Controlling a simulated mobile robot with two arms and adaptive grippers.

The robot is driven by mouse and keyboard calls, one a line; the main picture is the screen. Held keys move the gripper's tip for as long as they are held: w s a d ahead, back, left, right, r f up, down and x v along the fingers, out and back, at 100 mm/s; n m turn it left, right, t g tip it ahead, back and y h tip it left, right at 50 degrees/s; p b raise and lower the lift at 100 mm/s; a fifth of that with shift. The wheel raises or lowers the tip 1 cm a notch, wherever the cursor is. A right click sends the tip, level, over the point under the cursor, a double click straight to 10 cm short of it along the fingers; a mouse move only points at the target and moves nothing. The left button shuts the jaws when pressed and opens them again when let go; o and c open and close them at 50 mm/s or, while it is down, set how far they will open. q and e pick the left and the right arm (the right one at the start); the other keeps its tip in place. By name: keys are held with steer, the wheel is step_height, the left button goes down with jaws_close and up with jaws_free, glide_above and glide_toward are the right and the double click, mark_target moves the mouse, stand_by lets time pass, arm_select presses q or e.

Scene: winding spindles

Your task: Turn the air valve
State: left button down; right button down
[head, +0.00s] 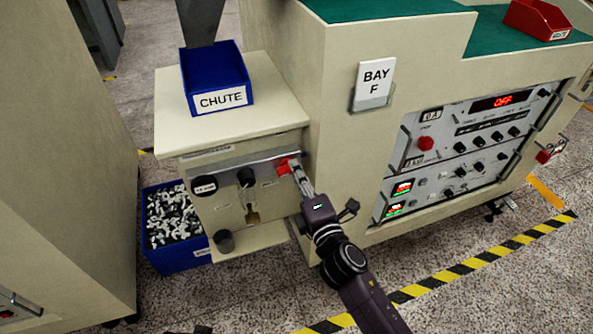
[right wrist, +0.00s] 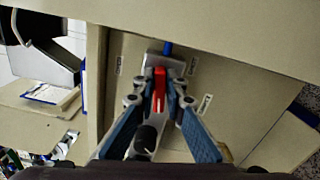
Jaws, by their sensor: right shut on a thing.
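The air valve's red handle (head: 284,166) is on the front panel of the cream machine, near the panel's upper right corner. My right gripper (head: 298,177) reaches it from the lower right and is shut on it. In the right wrist view the red handle (right wrist: 159,84) lies between the two fingertips, on a grey valve body with a short blue pipe (right wrist: 168,47) beyond it. The fingers hide part of the handle. My left gripper does not show.
A black knob (head: 246,177) and a round black part (head: 224,241) sit left of the valve. A blue CHUTE bin (head: 213,80) stands on top. A blue crate (head: 183,259) of parts is on the floor. The control panel (head: 470,150) is at right.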

steer(key=shift+f+m, duration=0.2)
steer(key=shift+m, duration=0.9)
steer(key=c, duration=2)
jaws_free()
steer(key=v, duration=1.2)
